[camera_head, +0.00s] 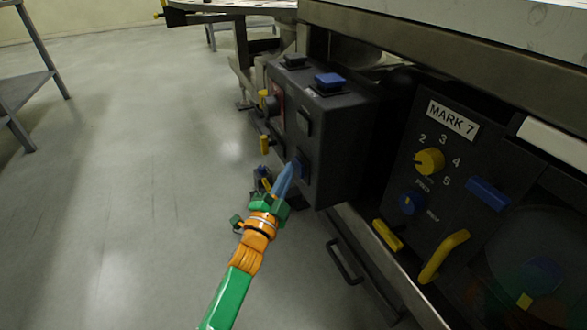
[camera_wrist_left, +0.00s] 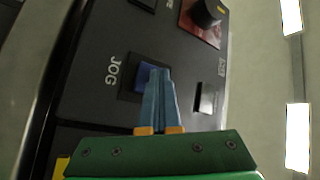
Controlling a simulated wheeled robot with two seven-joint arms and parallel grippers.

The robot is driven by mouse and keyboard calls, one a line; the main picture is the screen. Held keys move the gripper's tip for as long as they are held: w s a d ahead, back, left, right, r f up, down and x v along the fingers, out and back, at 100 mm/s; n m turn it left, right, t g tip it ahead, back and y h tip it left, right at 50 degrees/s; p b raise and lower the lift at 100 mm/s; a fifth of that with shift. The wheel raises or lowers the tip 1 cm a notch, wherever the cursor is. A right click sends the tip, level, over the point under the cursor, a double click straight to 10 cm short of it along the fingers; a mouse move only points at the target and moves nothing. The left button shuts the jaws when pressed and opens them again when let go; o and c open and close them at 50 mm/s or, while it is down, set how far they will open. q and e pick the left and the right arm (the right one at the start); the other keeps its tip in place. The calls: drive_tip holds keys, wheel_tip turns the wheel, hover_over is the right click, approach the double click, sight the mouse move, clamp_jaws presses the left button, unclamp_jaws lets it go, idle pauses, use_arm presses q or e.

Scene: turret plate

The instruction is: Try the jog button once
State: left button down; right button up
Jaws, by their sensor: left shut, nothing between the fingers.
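The jog button (camera_wrist_left: 146,76) is a blue square in a dark frame on the black control box, with the word JOG printed beside it in the left wrist view. My left gripper (camera_wrist_left: 160,76) is shut and empty, its blue fingertips over part of the button. Whether they touch it or hang just in front, I cannot tell. In the head view, the left gripper (camera_head: 288,168) comes up from below to the front face of the control box (camera_head: 338,140), its tips beside a small blue button (camera_head: 300,163). My right gripper is not in view.
A red plate with a black knob (camera_wrist_left: 207,12) sits farther along the box. A blue button (camera_head: 329,80) is on the box top. To the right is a MARK 7 panel (camera_head: 452,120) with a yellow dial (camera_head: 429,161) and yellow handle (camera_head: 442,257).

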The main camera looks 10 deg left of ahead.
use_arm(q)
drive_tip(key=shift+s+a+p, duration=0.6)
drive_tip(key=shift+a+p, duration=0.05)
drive_tip(key=shift+a, duration=0.2)
drive_tip(key=shift+s+a+p, duration=0.55)
drive_tip(key=shift+s+a, duration=0.15)
drive_tip(key=shift+a, duration=0.35)
drive_tip(key=shift+s+a+p, duration=0.55)
drive_tip(key=shift+s+a, duration=0.15)
drive_tip(key=shift+a, duration=0.35)
